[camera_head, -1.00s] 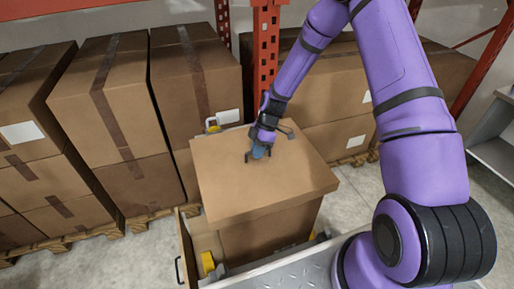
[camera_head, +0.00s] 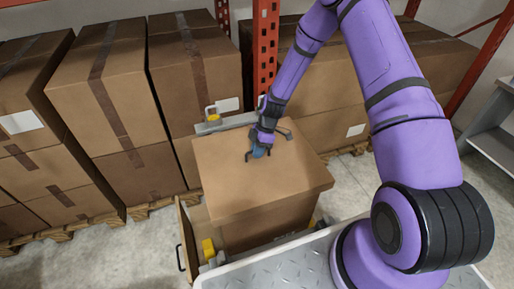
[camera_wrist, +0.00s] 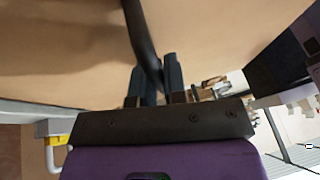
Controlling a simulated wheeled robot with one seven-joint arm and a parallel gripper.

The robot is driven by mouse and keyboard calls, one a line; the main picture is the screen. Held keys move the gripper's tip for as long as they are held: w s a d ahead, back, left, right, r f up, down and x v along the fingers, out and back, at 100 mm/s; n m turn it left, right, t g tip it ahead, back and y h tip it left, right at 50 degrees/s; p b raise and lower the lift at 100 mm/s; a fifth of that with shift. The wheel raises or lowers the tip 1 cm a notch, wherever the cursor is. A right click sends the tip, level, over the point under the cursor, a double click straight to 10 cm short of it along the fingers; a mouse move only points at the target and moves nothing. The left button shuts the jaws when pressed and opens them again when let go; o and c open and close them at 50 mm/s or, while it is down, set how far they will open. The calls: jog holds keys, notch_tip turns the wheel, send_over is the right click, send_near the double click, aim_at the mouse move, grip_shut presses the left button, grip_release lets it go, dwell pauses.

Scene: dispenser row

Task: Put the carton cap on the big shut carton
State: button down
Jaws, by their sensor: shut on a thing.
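The carton cap (camera_head: 240,175) is a wide brown lid with a skirt, over the top of the big carton (camera_head: 265,228). The cap hides the carton's top and overhangs its sides. I cannot tell whether it rests fully on the carton. My gripper (camera_head: 258,153) is above the cap's top, shut on its dark handle. In the wrist view, my fingers (camera_wrist: 155,82) close around the dark curved handle (camera_wrist: 143,35), with the cap's brown surface (camera_wrist: 65,55) behind it.
Tall stacks of brown boxes (camera_head: 105,90) stand on pallets at the left, with more boxes (camera_head: 335,130) behind. A red rack post (camera_head: 265,45) rises behind the carton. An open brown panel (camera_head: 187,240) with a black handle and yellow parts (camera_head: 208,248) are at the carton's base.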

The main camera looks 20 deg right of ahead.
jog(key=shift+f, duration=1.4)
jog(key=c, duration=1.1)
grip_release()
jog(key=shift+r, duration=0.1)
jog(key=v, duration=1)
jog(key=shift+r, duration=0.3)
jog(key=shift+d, duration=0.1)
